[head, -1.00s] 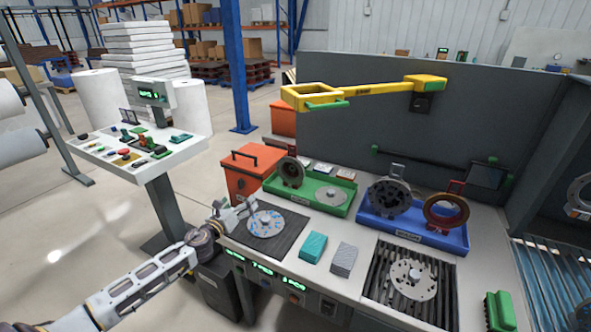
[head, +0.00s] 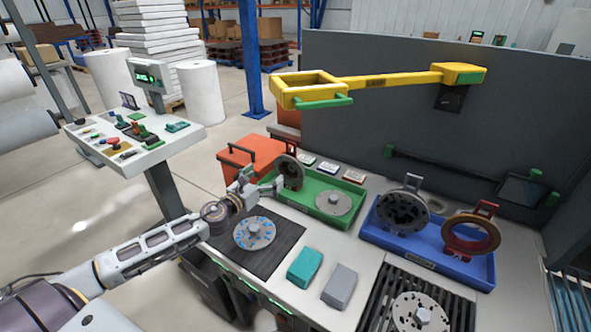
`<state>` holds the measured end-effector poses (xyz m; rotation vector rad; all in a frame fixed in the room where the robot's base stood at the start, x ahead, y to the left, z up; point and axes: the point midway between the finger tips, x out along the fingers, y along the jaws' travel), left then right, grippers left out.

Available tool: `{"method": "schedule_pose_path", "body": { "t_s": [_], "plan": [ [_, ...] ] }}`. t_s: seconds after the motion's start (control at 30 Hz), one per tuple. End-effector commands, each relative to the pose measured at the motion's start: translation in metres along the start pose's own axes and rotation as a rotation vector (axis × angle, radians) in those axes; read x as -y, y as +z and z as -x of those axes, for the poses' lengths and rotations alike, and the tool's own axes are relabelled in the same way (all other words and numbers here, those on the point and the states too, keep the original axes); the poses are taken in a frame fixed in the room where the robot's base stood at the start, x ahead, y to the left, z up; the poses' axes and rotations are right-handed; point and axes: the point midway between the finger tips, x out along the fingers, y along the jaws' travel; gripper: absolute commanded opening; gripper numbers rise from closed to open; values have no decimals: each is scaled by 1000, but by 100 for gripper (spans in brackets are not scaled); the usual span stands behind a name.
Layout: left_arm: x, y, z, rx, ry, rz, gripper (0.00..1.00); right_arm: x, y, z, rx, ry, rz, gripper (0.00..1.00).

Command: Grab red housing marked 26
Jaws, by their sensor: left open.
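A reddish-brown ring-shaped housing (head: 472,234) stands in the blue tray (head: 398,243) at the right, with a red bracket on it. Any number on it is too small to read. A dark grey housing (head: 403,210) stands to its left in the same tray. A dark brownish ring housing (head: 290,173) stands at the left end of the green tray (head: 316,211). My left gripper (head: 262,184) is open beside this housing, close to its left side; I cannot tell whether they touch. My right gripper is not in view.
A disc with blue marks (head: 254,233) lies on the dark mat below my left gripper. Teal (head: 304,267) and grey (head: 339,286) blocks sit on the bench. A yellow arm (head: 390,82) overhangs the trays. An orange box (head: 251,157) stands behind the gripper.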

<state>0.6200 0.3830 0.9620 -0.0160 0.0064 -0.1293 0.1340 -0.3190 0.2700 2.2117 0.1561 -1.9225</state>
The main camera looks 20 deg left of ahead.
Motion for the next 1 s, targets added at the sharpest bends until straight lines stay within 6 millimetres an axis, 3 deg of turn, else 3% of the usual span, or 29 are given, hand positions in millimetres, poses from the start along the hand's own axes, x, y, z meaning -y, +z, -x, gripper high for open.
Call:
{"method": "schedule_pose_path", "body": {
  "t_s": [0.63, 1.0],
  "plan": [
    [4, 2, 0, 3, -10, -16, 100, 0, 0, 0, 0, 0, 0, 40],
    [4, 3, -14, 5, -9, -16, 100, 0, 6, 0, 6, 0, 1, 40]
  ]
}}
